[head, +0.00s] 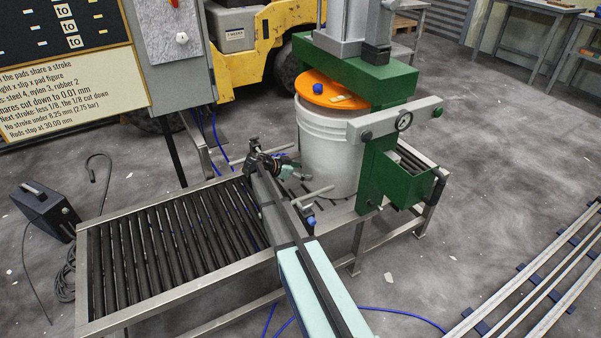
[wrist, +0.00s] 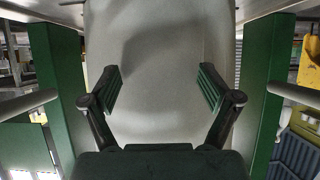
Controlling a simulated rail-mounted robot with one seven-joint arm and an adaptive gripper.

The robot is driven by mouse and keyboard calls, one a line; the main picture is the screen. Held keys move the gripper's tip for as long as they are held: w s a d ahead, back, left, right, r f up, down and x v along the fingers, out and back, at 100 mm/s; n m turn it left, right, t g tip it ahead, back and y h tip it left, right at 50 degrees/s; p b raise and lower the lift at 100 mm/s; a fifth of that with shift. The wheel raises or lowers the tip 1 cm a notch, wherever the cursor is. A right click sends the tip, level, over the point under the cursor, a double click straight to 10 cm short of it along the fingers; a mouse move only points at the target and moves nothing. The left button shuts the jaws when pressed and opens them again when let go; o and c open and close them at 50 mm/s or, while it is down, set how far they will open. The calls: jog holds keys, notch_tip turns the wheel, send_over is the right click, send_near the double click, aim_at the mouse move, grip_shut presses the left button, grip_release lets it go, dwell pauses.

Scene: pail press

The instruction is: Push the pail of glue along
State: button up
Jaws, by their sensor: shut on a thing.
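The pail of glue (head: 325,150) is a large pale grey-white bucket standing upright on the roller conveyor, inside the green press frame (head: 372,180). An orange disc (head: 330,92) with a blue knob lies over its top, beneath the press head. My gripper comes in low from the left at the pail's side; my arm partly hides it in the head view. In the wrist view my gripper (wrist: 159,80) has its two fingers spread apart against the pail wall (wrist: 160,35), which fills the middle. The fingers bear on the pail; the exact contact is hard to see.
Green posts (wrist: 60,90) flank the pail in the wrist view. The roller conveyor (head: 170,240) is clear on the left. A gauge bar (head: 395,120) juts out at the press front. Thin rods (head: 310,193) stick out near the pail. A yellow forklift (head: 250,45) stands behind.

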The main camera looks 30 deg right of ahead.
jog(key=shift+d, duration=0.5)
jog(key=shift+a+r, duration=0.1)
jog(key=a+r, duration=0.5)
dwell(0.4)
